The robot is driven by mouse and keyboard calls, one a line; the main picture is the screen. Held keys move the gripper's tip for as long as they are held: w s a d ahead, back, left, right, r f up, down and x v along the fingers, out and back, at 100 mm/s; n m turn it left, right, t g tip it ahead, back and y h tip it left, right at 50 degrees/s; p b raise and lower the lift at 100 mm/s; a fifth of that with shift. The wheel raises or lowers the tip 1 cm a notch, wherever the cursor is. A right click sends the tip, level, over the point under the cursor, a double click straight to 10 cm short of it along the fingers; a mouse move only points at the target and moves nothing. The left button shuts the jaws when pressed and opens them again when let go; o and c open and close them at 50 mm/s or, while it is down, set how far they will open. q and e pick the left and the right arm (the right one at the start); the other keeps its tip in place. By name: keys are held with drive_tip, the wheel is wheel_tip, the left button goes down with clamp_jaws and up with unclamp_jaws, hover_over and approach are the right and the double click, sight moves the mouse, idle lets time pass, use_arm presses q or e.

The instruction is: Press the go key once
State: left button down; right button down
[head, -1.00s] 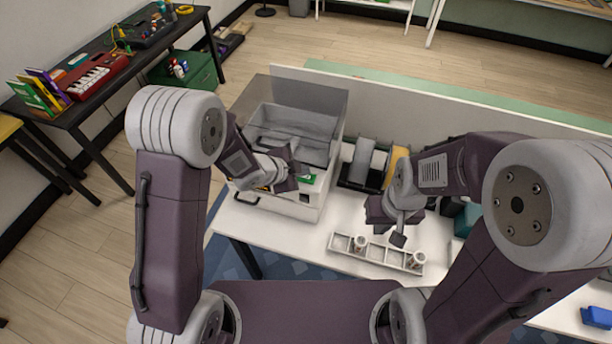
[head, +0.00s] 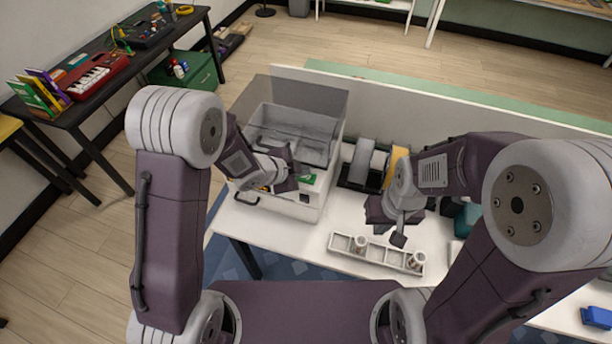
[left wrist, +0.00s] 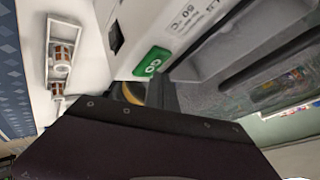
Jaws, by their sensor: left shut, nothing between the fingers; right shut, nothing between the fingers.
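The green go key (head: 308,179) is on the front panel of a white machine (head: 283,203) with an open grey tub. In the left wrist view the go key (left wrist: 152,61) shows its "GO" lettering. My left gripper (head: 299,168) is shut and empty beside the key. In the left wrist view its dark fingers (left wrist: 161,92) are just below the key's lower right end; I cannot tell whether they touch it. My right gripper (head: 399,239) is shut and empty above the table, well right of the machine.
A white rack (head: 376,254) with small spools stands on the white table (head: 273,229), below my right gripper. Grey and yellow upright items (head: 365,158) stand right of the machine. A raised clear lid (head: 315,97) is behind the tub.

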sight(303, 178)
use_arm(q)
drive_tip(key=shift+f+b, duration=0.5)
drive_tip(key=shift+r, duration=0.15)
drive_tip(key=shift+r+p, duration=0.35)
drive_tip(key=shift+p, duration=0.15)
wheel_tip(303, 178, up, 6)
drive_tip(key=p, duration=0.5)
